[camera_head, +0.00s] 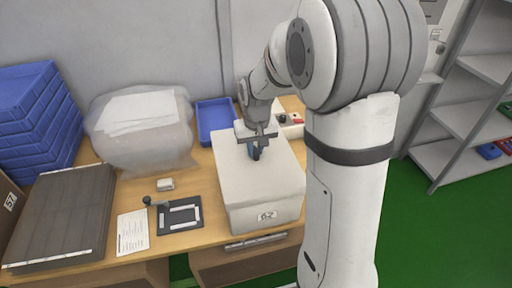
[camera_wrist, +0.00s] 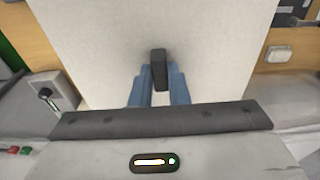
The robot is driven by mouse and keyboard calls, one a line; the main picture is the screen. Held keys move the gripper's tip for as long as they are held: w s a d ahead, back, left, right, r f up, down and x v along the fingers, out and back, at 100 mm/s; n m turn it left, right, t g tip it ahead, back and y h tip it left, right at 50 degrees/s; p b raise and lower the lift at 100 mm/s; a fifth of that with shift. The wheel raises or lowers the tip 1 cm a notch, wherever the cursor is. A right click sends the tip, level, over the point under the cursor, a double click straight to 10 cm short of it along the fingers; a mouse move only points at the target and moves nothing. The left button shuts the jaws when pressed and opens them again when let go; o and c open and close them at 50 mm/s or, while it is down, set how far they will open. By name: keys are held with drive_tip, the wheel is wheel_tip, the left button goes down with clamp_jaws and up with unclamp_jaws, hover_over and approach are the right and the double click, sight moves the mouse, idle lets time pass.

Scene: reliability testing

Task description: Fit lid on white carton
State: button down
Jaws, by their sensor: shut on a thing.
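The lid's broad surface also fills the middle of the wrist view (camera_wrist: 110,45). My gripper (camera_head: 256,153) points down at the lid's middle. In the wrist view, its blue fingers (camera_wrist: 159,82) are shut on a small dark handle (camera_wrist: 159,62) on the lid. The carton's right side is partly hidden behind my arm.
A blue tray (camera_head: 216,134) and a plastic-wrapped bundle (camera_head: 150,148) lie behind and left. A dark slatted box (camera_head: 62,215), a paper sheet (camera_head: 132,231) and a black frame (camera_head: 180,229) occupy the left table. Stacked blue trays (camera_head: 36,115) stand far left; grey shelves (camera_head: 465,120) stand right.

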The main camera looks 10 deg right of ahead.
drive_tip(key=shift+f+b, duration=1.15)
drive_tip(key=shift+f, duration=0.25)
idle(0.9)
drive_tip(key=c, duration=1.3)
unclamp_jaws()
drive_tip(key=shift+o, duration=0.2)
drive_tip(key=o, duration=0.4)
drive_tip(key=shift+r+p, duration=2.45)
drive_tip(key=shift+r, duration=1.1)
